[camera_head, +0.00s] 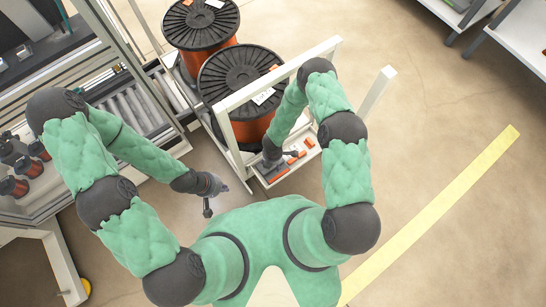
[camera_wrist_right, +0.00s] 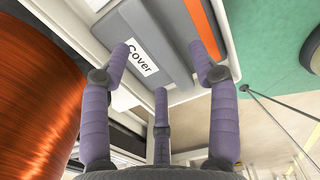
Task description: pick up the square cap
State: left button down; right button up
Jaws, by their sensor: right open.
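I cannot make out a piece that is clearly the square cap. A grey block with a white "Cover" label (camera_wrist_right: 142,57) lies under my right gripper in the right wrist view, with an orange strip (camera_wrist_right: 205,25) beside it. My right gripper (camera_wrist_right: 161,72) is open, its fingers spread over the block and nothing between them. In the head view it is at the cart's front shelf (camera_head: 272,152), partly hidden by my arm. Orange pieces (camera_head: 308,143) lie on that shelf. My left gripper (camera_head: 214,199) hangs over the floor, its fingers apart and empty.
Two black-flanged spools of orange wire, a near one (camera_head: 240,80) and a far one (camera_head: 200,20), stand on the cart. The cart's white frame (camera_head: 305,57) rises close to my right arm. A roller conveyor (camera_head: 130,105) is at left.

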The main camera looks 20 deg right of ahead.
aim_at(273, 168)
notch_tip(273, 168, down, 3)
jog(key=shift+f+b, duration=0.15)
jog(key=shift+b, duration=0.45)
jog(key=shift+a, duration=0.1)
grip_shut()
